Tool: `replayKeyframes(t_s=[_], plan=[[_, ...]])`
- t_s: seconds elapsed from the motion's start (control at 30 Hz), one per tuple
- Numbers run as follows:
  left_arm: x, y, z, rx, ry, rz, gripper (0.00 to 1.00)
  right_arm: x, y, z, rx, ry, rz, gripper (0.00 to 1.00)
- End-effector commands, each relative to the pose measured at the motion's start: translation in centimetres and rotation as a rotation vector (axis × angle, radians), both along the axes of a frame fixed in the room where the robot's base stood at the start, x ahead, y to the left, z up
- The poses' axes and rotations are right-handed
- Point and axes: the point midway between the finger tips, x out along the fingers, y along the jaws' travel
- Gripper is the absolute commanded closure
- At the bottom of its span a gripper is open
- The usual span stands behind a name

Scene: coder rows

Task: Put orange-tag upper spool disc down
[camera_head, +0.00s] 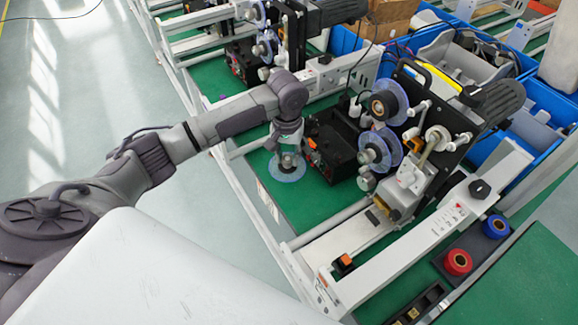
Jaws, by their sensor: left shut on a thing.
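My left gripper (288,157) points straight down and is shut on a clear bluish spool disc (289,174). The disc is level, over the green work surface (322,205) near its left edge, just left of a black box. I cannot tell whether it touches the surface. The coder machine beside it carries an upper spool disc (397,97) and a lower spool disc (390,143), both standing upright. A small orange-topped part (346,260) sits on the white frame at the front. My right gripper is not in view.
The black box (334,150) stands close to the right of my gripper. Blue crates (546,104) stand behind the machine. A white rail borders the green surface, which is clear in front of the disc.

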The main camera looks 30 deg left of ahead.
Motion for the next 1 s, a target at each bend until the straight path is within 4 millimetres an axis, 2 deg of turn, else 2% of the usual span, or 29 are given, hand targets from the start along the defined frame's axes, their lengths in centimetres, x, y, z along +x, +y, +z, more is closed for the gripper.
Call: replayKeyframes(t_s=[0.17,0.43,0.8,0.83,0.93,1.0], plan=[[0.0,0.0,-1.8,0.0,0.0,0.0,1.0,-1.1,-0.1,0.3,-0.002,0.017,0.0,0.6],[0.0,0.0,-5.2,0.001,0.0,0.0,1.0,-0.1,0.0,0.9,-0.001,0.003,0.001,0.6],[0.0,0.0,-5.8,0.0,-0.002,-0.001,1.0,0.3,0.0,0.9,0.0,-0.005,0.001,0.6],[0.0,0.0,-5.7,0.001,-0.002,-0.001,0.62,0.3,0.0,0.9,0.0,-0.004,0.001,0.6],[0.0,0.0,-5.7,0.001,-0.002,-0.001,0.45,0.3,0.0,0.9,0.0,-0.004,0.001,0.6],[0.0,0.0,-5.7,0.001,-0.002,-0.001,0.41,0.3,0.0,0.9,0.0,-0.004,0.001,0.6]])
